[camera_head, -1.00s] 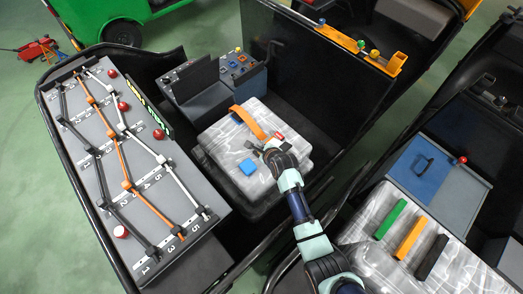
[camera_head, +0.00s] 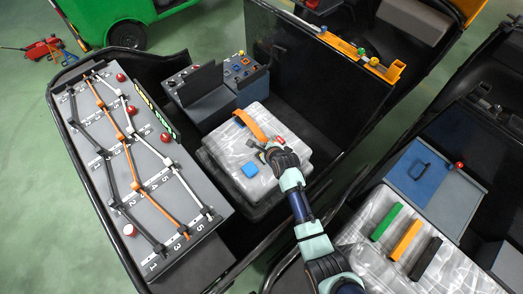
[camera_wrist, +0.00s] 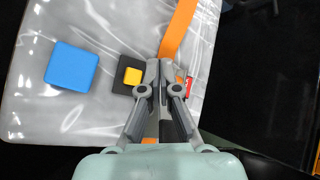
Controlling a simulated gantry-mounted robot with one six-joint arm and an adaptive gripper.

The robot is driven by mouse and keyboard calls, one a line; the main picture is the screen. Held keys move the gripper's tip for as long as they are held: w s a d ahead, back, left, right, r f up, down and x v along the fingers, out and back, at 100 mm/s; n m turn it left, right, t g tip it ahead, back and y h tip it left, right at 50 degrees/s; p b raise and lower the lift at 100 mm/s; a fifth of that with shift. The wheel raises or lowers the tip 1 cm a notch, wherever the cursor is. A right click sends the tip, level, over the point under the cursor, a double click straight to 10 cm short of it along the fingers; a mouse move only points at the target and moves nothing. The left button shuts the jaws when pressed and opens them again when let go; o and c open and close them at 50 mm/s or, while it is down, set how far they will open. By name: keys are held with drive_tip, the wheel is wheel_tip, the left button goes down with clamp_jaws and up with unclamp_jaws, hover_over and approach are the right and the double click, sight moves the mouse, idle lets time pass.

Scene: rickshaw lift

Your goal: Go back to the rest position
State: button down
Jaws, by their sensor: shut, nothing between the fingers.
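My gripper (camera_head: 264,152) is over the wrapped seat (camera_head: 229,151) in the middle of the head view. In the wrist view my gripper (camera_wrist: 159,66) has its fingertips together, with nothing seen between them. On the seat a blue block (camera_wrist: 72,67) lies to the left of the fingers, and a black piece with a yellow square (camera_wrist: 132,76) lies just left of the fingertips. An orange strip (camera_wrist: 180,32) runs up from behind the fingertips. A small red piece (camera_wrist: 187,86) is partly hidden on their right. I cannot tell the gripper's exact height over the seat.
A grey panel with numbered rails and red knobs (camera_head: 150,190) stands left. A control box (camera_head: 240,72) is behind the seat. A second wrapped seat with green (camera_head: 386,222), orange (camera_head: 405,240) and black (camera_head: 425,258) bars is at right. A dark partition (camera_head: 310,65) rises behind.

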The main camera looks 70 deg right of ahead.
idle(0.3)
drive_tip(key=w+a+r+n+t+y, duration=0.1)
drive_tip(key=w+a+r+n, duration=0.3)
drive_tip(key=a+r+n, duration=0.4)
drive_tip(key=w+a+r+n+t+y, duration=0.15)
drive_tip(key=w+a+r+n, duration=0.25)
drive_tip(key=a+r+n, duration=0.45)
drive_tip(key=w+a+r+n+t+y, duration=0.1)
drive_tip(key=w+a+r+n+t, duration=0.1)
drive_tip(key=w+a+r+n, duration=0.6)
drive_tip(key=s+a+r+n+y, duration=0.1)
drive_tip(key=s+a+r+n, duration=0.15)
drive_tip(key=a, duration=0.35)
drive_tip(key=s+a+r+n+t+y, duration=0.1)
drive_tip(key=s+a+r+n, duration=0.15)
drive_tip(key=a+n, duration=0.2)
drive_tip(key=s+a+r+n+y, duration=0.1)
drive_tip(key=s+a+r+n, duration=0.15)
drive_tip(key=a, duration=0.35)
wheel_tip(320, 180, up, 12)
drive_tip(key=s+n+p, duration=0.1)
drive_tip(key=p, duration=1.1)
drive_tip(key=shift+s+a+r+n, duration=0.2)
drive_tip(key=shift+s+a+n, duration=0.1)
drive_tip(key=shift+a, duration=0.15)
